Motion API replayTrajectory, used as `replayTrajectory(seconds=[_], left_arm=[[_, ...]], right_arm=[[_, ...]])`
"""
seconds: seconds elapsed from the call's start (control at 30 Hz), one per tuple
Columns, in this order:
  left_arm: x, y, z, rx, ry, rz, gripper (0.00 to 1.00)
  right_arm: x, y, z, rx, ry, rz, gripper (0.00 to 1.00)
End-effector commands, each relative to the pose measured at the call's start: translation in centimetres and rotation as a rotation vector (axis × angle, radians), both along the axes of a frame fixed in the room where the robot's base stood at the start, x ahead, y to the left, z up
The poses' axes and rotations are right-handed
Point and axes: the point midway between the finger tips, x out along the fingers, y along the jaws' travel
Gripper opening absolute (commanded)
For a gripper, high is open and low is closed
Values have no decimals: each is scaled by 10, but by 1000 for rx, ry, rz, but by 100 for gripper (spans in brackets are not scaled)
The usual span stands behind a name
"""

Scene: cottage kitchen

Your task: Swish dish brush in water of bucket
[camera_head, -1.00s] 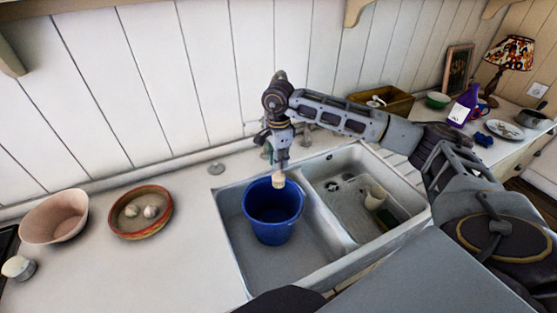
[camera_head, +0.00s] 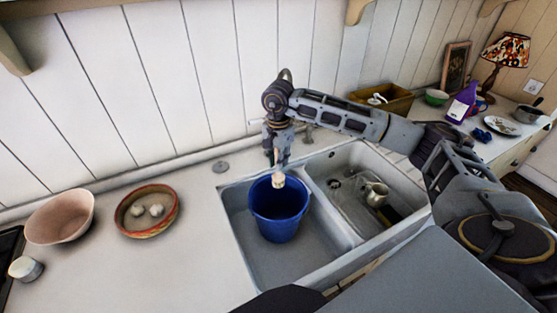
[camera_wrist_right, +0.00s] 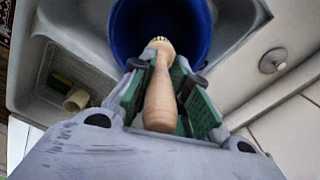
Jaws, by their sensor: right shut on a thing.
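A blue bucket (camera_head: 280,215) stands in the left basin of the sink. It also shows in the right wrist view (camera_wrist_right: 128,38). My right gripper (camera_head: 279,165) is above the bucket, toward its far rim. The right wrist view shows its green-padded fingers shut on the wooden handle of the dish brush (camera_wrist_right: 161,95). In the head view the pale brush head (camera_head: 278,181) hangs down at the bucket's mouth. The bucket's inside is dark, and I cannot make out the water surface. My left gripper is not in view.
The right basin (camera_head: 333,208) holds a cup (camera_head: 376,194) and other small things. A bowl with pale round items (camera_head: 128,232) and a pink bowl (camera_head: 60,218) stand on the counter at left. A wooden box (camera_head: 402,104) and a purple bottle (camera_head: 462,102) stand at right.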

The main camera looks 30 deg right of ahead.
Motion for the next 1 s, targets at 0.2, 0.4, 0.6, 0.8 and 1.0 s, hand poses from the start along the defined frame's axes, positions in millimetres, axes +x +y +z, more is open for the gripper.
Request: replayTrajectory(seconds=[0.2,0.4,0.6,0.8,1.0], left_arm=[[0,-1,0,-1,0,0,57],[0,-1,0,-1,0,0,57],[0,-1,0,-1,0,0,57],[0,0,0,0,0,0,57],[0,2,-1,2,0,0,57]], right_arm=[[1,1,0,0,-1,161,0],[1,1,0,0,0,259,0],[1,1,0,0,0,289,0],[1,1,0,0,0,289,0],[1,1,-1,0,0,288,0]])
